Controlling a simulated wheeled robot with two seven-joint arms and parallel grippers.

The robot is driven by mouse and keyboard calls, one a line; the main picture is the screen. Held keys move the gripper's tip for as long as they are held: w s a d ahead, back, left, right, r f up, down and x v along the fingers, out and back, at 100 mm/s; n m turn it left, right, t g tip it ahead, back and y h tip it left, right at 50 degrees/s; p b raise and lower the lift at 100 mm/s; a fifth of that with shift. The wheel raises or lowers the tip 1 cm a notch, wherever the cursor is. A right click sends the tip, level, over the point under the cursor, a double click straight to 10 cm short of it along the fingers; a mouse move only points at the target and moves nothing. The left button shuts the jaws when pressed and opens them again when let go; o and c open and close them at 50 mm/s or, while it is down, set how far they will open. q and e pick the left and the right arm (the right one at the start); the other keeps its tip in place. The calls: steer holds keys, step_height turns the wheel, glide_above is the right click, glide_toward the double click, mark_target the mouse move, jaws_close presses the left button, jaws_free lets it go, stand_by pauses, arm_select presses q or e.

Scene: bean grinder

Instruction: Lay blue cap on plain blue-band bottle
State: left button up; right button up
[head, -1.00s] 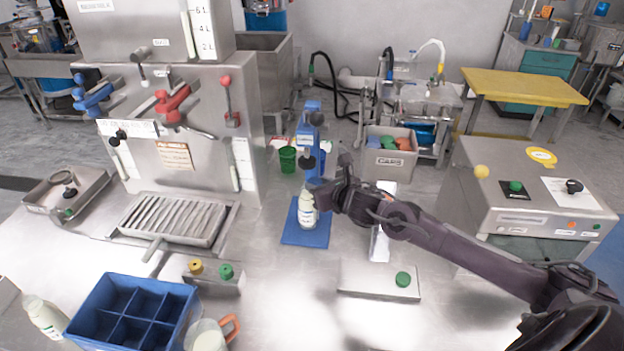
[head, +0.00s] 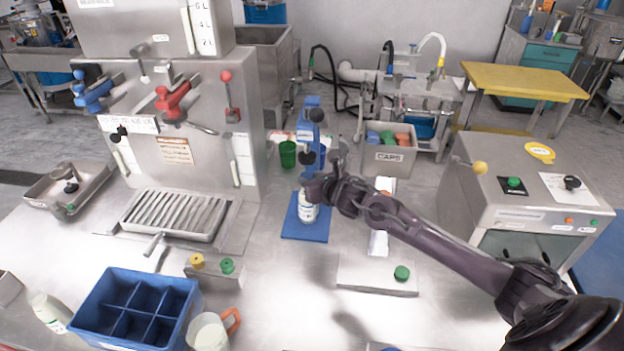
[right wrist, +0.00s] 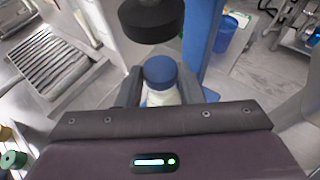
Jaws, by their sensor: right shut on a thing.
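My right gripper (head: 312,190) is at the top of a white bottle (head: 308,212), which stands upright on the blue base (head: 318,231) of the blue press (head: 312,122). In the right wrist view the gripper's two fingers (right wrist: 160,85) are shut on the blue cap (right wrist: 160,68), which sits over the white bottle (right wrist: 162,97). I cannot tell whether cap and bottle touch. The press's dark round head (right wrist: 151,18) is just above and beyond the cap. In the head view the gripper hides the cap. The bottle's label is too small to read. My left gripper is not in view.
A bin marked CAPS (head: 390,155) stands behind on the right. A blue divided crate (head: 178,318), another white bottle (head: 48,311) and a jug (head: 207,332) are at the front left. A grey box with a green button (head: 378,276) is at the front right.

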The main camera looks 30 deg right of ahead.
steer(key=shift+f, duration=0.25)
steer(key=o, duration=1)
steer(key=shift+r+p, duration=0.45)
steer(key=shift+r, duration=0.1)
steer(key=shift+r+p, duration=0.45)
steer(key=shift+p, duration=0.05)
steer(key=shift+s+d+f+b, duration=0.1)
steer(key=shift+s+f+b, duration=0.1)
steer(key=shift+s+b, duration=0.6)
steer(key=shift+b+v, duration=0.7)
steer(key=shift+v, duration=4.55)
